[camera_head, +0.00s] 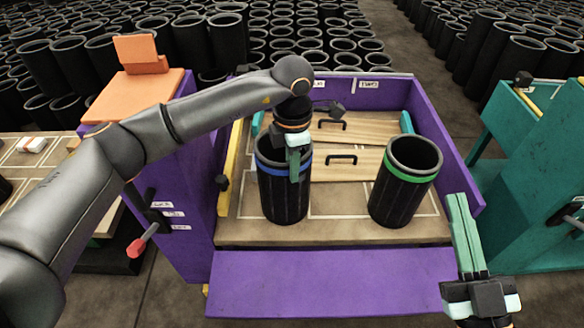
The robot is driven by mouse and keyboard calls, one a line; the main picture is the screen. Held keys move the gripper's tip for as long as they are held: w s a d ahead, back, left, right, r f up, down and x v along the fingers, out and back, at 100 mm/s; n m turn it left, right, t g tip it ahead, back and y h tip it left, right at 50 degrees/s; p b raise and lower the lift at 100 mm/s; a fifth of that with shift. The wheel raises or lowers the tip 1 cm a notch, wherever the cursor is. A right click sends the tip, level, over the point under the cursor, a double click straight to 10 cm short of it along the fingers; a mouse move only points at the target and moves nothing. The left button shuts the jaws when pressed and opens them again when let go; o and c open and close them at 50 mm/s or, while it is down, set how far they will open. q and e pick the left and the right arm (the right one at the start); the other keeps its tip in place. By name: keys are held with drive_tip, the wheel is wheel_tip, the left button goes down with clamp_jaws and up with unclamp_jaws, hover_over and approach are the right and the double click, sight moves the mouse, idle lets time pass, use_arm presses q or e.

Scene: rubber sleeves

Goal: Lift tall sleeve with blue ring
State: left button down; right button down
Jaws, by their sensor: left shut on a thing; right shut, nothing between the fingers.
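A tall black sleeve with a blue ring (283,200) stands upright on the left part of the workbench surface (335,232). My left gripper (295,172) reaches down from above and is shut on the sleeve's near upper wall, with one finger showing outside over the blue ring. The other finger is hidden. A second black sleeve, with a green ring (402,195), stands to the right and leans slightly. My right gripper (459,200) is shut and empty, pointing up in front of the bench's right side, apart from both sleeves.
Purple side walls and a purple front flap (330,283) bound the bench. Two wooden panels with black handles (341,160) lie behind the sleeves. A teal bench (545,165) stands at right. Many black sleeves fill the background. Bare surface lies between the two sleeves.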

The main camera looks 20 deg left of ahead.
use_arm(q)
drive_tip(key=shift+r+p, duration=1.3)
drive_tip(key=shift+r, duration=1)
